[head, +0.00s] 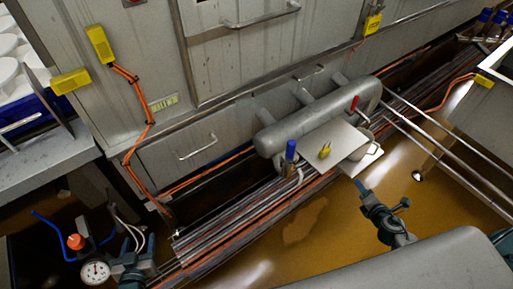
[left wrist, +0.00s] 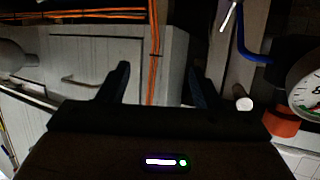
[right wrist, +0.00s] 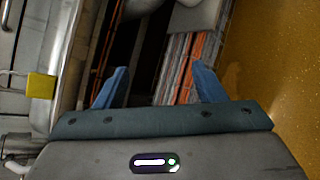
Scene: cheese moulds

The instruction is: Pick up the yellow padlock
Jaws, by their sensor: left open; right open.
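The yellow padlock (head: 324,152) is small and lies on a pale flat plate (head: 336,138) beside a thick grey pipe, near the middle of the head view. My right gripper (head: 383,195) is open and empty, to the right of and nearer than the padlock, apart from it. Its open fingers (right wrist: 160,82) also show in the right wrist view, where I cannot make out the padlock. My left gripper (head: 140,246) is open at the lower left, far from the padlock. Its dark fingers (left wrist: 158,85) have nothing between them in the left wrist view.
The grey pipe (head: 310,122) and a blue-handled valve (head: 291,150) stand close to the plate. Grey cabinets (head: 240,75) rise behind. A gauge (head: 95,271) and red knob (head: 76,241) are near my left gripper. The brown floor (head: 310,220) in front is largely open.

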